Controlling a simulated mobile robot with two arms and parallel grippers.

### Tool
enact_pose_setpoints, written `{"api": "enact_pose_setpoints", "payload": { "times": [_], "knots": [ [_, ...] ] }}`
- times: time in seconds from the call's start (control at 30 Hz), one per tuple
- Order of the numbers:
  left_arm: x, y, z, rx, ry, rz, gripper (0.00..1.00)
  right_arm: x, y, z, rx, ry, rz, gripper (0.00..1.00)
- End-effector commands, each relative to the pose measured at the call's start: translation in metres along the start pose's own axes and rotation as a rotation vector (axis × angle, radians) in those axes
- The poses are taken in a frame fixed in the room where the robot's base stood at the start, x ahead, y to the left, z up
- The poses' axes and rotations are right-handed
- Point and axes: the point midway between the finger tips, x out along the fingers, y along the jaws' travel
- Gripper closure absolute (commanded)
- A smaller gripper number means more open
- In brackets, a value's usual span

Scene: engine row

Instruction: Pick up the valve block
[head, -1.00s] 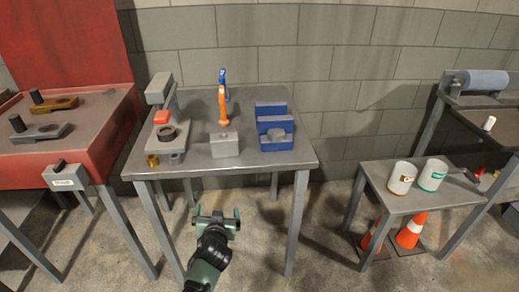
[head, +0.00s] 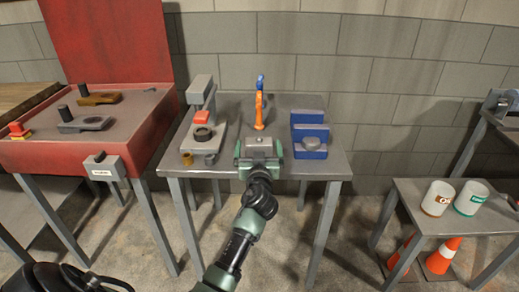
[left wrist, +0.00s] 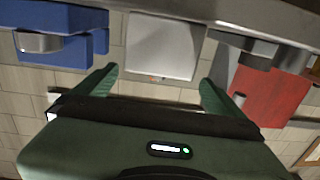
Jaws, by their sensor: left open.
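The grey valve block (head: 258,143) sits on the middle of the grey table, near its front edge. A small knob shows on its top. My left gripper (head: 259,156) is open at the block in the head view, with one green finger on each side of it. In the left wrist view the block (left wrist: 163,45) shows ahead, between the two green fingers (left wrist: 158,88). There the fingertips reach only about its near edge, and I cannot tell whether they touch it. My right gripper is not in view.
On the table (head: 335,167), a grey fixture with a red block (head: 202,116) stands left, an orange and blue tool (head: 260,105) behind, and a blue fixture (head: 309,138) right. A red bench (head: 45,153) is at the left. A low table with white cups (head: 438,197) stands right.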

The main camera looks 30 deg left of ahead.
Motion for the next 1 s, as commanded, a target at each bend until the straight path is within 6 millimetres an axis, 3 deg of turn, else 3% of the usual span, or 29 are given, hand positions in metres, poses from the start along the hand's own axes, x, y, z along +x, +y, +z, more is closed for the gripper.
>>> {"api": "enact_pose_setpoints", "payload": {
  "times": [0.23, 0.57, 0.9, 1.0],
  "knots": [
    [0.035, 0.002, -0.003, 0.003, 0.001, 0.0, 0.0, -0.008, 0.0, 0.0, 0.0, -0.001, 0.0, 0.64],
    [0.043, 0.002, -0.002, 0.001, 0.0, 0.0, 0.0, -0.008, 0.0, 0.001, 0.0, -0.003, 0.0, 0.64],
    [0.042, 0.002, -0.002, 0.002, -0.001, 0.0, 0.91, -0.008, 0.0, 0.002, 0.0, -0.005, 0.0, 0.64],
    [0.043, 0.002, -0.004, 0.001, 0.004, 0.001, 0.91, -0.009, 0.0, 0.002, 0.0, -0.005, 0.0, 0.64]
  ]
}}
